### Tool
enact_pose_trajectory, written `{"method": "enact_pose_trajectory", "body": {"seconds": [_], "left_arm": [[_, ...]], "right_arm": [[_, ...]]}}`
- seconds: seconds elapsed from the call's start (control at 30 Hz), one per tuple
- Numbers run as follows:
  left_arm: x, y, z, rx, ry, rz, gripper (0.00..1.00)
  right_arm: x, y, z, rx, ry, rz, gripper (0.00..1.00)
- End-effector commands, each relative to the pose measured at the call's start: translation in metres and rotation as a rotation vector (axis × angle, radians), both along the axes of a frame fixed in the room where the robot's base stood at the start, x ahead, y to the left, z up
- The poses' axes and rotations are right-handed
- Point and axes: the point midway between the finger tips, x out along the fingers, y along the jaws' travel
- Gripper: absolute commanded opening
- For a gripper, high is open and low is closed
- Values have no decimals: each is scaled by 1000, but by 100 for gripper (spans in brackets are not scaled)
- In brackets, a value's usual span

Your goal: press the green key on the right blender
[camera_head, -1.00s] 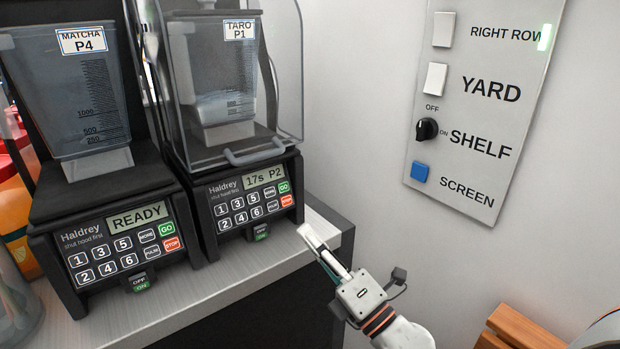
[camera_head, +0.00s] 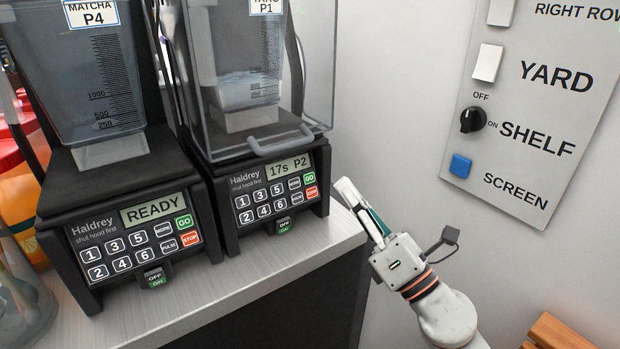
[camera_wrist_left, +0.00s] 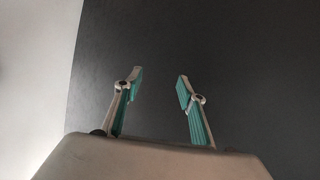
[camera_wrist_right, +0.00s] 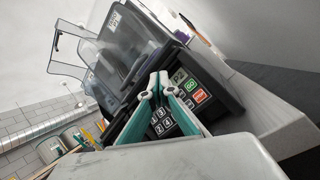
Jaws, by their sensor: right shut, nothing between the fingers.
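The right blender (camera_head: 252,209) stands on the counter with its clear hood down over a jug labelled TARO P1. Its display (camera_head: 289,168) reads "17s P2". The green GO key (camera_head: 309,179) is at the right of its panel, above the red stop key. In the right wrist view the green key (camera_wrist_right: 190,86) shows just right of the fingertips. My right gripper (camera_head: 346,187) is shut and empty, to the right of the panel and apart from it. My left gripper (camera_wrist_left: 159,76) is open and empty in front of a dark surface; it is not in the head view.
The left blender (camera_head: 75,240), labelled MATCHA P4, shows READY. A switch panel (camera_head: 520,110) hangs on the wall at right. The counter (camera_head: 240,280) is bare in front of the blenders. A wooden slatted thing (camera_head: 555,333) is at lower right.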

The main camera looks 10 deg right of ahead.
Motion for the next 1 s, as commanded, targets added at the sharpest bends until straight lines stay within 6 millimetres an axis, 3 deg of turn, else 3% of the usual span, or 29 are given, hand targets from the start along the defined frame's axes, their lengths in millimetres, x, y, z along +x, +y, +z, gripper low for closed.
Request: {"method": "enact_pose_trajectory", "body": {"seconds": [0.6,1.0], "left_arm": [[5,4,-13,21,-9,-3,40],[9,5,-9,22,-21,-3,40]], "right_arm": [[65,23,-24,1,1,0,0],[74,27,-26,2,1,1,0]]}}
